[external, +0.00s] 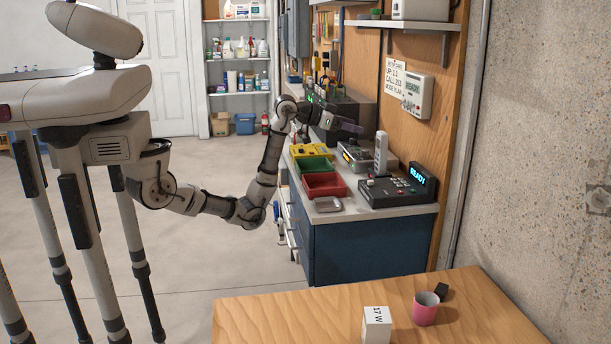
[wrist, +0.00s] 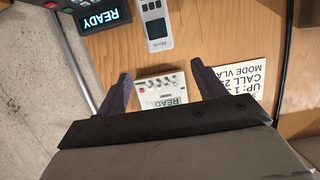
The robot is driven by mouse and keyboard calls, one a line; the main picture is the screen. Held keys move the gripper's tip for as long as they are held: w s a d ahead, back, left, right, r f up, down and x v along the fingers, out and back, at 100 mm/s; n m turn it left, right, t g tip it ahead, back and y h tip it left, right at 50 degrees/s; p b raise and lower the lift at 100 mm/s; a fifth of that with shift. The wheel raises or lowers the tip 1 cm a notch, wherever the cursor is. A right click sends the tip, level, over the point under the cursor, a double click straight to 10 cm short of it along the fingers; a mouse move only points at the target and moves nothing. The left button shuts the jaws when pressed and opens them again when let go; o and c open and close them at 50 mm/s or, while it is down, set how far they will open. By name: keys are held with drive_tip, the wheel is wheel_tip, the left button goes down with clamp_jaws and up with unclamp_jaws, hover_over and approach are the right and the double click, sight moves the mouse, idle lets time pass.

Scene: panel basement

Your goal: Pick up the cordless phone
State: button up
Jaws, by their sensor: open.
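The cordless phone (external: 381,153) is a slim pale handset standing upright on the counter, beside a black console. In the wrist view the phone (wrist: 157,27) shows at the top centre, upside down, with a small screen and keys. My gripper (external: 347,126) is over the counter, to the left of the phone and a little higher in the external view. In the wrist view my gripper (wrist: 163,84) is open and its two dark fingers are apart. The phone lies beyond the fingertips, and nothing is held between them.
The black console (external: 398,191) has a lit READY display. A white wall unit (external: 417,95) and a paper note (external: 394,75) are on the wood panel. Red (external: 323,185) and green (external: 312,165) bins sit on the counter. A wooden table (external: 280,315) with a pink cup (external: 425,310) is in front.

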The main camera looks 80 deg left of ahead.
sight(388, 135)
drive_tip(key=p+x, duration=0.1)
drive_tip(key=x, duration=0.6)
drive_tip(key=shift+w+p, duration=0.2)
drive_tip(key=shift+p, duration=0.15)
drive_tip(key=shift+p+x, duration=1.25)
drive_tip(key=shift+x, duration=1.75)
drive_tip(key=shift+s+a+f, duration=0.1)
drive_tip(key=c, duration=1.5)
drive_tip(key=shift+o, duration=0.2)
